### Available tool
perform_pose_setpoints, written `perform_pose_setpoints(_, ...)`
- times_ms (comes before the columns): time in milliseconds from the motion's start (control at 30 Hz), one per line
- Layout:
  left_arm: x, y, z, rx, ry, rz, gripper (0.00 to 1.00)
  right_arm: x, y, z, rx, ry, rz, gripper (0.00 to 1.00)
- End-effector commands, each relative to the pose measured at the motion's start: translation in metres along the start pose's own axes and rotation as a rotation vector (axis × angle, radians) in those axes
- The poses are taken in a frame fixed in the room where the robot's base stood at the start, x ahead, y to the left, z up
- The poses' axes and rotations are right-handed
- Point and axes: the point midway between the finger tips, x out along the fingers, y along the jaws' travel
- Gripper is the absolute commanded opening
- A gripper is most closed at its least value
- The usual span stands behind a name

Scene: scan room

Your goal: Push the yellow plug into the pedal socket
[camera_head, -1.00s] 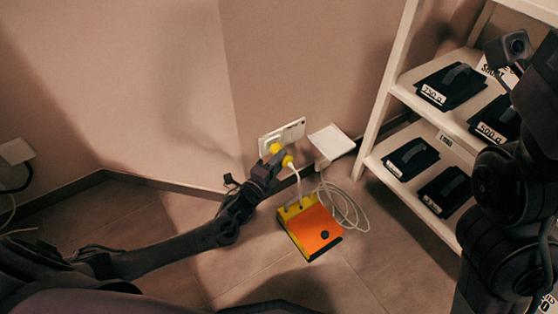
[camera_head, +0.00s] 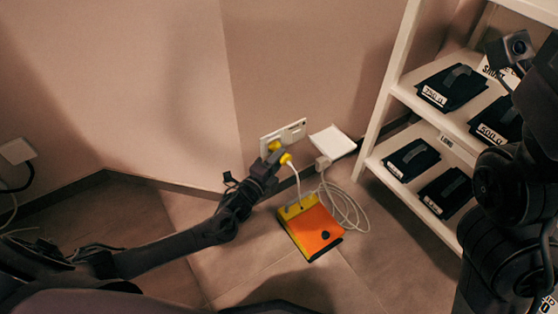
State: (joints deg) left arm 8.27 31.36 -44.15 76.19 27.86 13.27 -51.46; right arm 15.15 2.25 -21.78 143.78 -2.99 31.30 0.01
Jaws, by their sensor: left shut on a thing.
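My left gripper (camera_head: 273,161) reaches in from the left to the wall and is shut on the yellow plug (camera_head: 285,158), from which a white cable runs down. A second yellow part (camera_head: 274,146) shows just above the gripper, in front of a white wall plate (camera_head: 293,131). The gripper hides part of this area, so I cannot tell whether the plug touches the plate. The orange and yellow pedal (camera_head: 316,229) lies on the floor below, with the cable running down to its yellow edge.
A white shelf (camera_head: 379,94) with several dark labelled weight packs (camera_head: 410,159) stands at the right. A white flat box (camera_head: 332,141) sits at the wall beside the plate, above a coil of cable (camera_head: 346,210). Floor left of the pedal is clear.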

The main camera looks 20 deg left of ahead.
Motion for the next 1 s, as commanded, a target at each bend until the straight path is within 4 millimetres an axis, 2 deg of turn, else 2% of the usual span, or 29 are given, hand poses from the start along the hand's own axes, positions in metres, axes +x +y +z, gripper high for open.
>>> perform_pose_setpoints(367,0.0034,-0.0005,0.0075,0.001,0.000,-0.001,0.04,-0.0012,-0.0002,-0.0001,0.000,0.000,0.000,0.36)
perform_pose_setpoints(400,0.0034,-0.0007,0.0077,0.000,0.000,-0.001,0.34,-0.0011,-0.0002,-0.0001,0.000,0.000,0.000,0.36)
perform_pose_setpoints(600,0.0033,-0.0006,0.0075,0.000,0.000,-0.001,0.57,-0.0011,-0.0001,-0.0001,0.000,0.000,0.000,0.36)
perform_pose_setpoints(933,0.0030,0.0000,0.0071,0.000,0.000,0.000,0.57,-0.0011,-0.0005,-0.0008,0.001,0.003,-0.001,0.36)
perform_pose_setpoints(1000,0.0030,0.0000,0.0071,0.000,0.000,0.000,0.57,-0.0099,-0.0015,0.0021,0.009,-0.015,0.003,0.36)
